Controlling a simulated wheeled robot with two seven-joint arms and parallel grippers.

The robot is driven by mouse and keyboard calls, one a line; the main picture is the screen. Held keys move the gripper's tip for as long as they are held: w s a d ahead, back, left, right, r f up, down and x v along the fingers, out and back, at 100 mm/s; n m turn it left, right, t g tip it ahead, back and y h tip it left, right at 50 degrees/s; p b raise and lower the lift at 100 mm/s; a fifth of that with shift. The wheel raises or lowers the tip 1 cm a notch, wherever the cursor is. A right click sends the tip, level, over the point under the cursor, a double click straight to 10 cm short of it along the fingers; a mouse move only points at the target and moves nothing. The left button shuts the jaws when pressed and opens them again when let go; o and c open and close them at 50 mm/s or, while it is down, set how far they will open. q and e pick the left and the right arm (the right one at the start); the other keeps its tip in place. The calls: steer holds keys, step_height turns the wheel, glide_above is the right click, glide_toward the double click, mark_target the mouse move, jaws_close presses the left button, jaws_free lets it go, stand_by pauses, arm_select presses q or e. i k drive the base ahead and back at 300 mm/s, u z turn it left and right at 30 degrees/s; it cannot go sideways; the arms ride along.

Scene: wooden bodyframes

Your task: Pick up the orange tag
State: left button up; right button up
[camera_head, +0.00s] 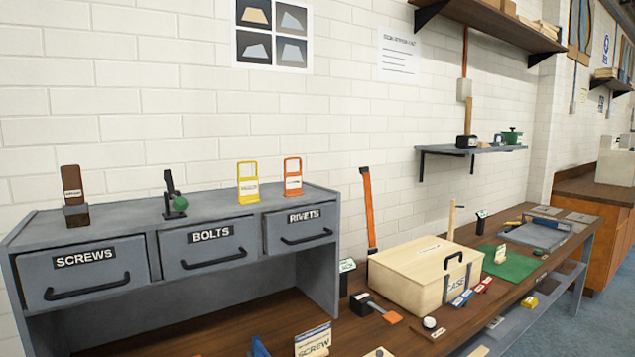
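An orange tag (292,178) with a white label stands upright on top of the grey drawer unit (125,216), above the drawer marked RIVETS. It has an open loop at its top. A similar yellow tag (248,184) stands just to its left, above the drawer marked BOLTS. The two tags are close together with a small gap. Neither of my grippers shows in this view.
A dark stand (74,196) and a black device with a green ball (174,196) stand farther left on the unit. All three drawers look closed. A wooden case (410,278), small tools and a green mat (508,262) lie on the bench to the right.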

mark_target(292, 180)
steer(key=z, duration=1.35)
steer(key=i, duration=1.25)
steer(key=u, duration=2.55)
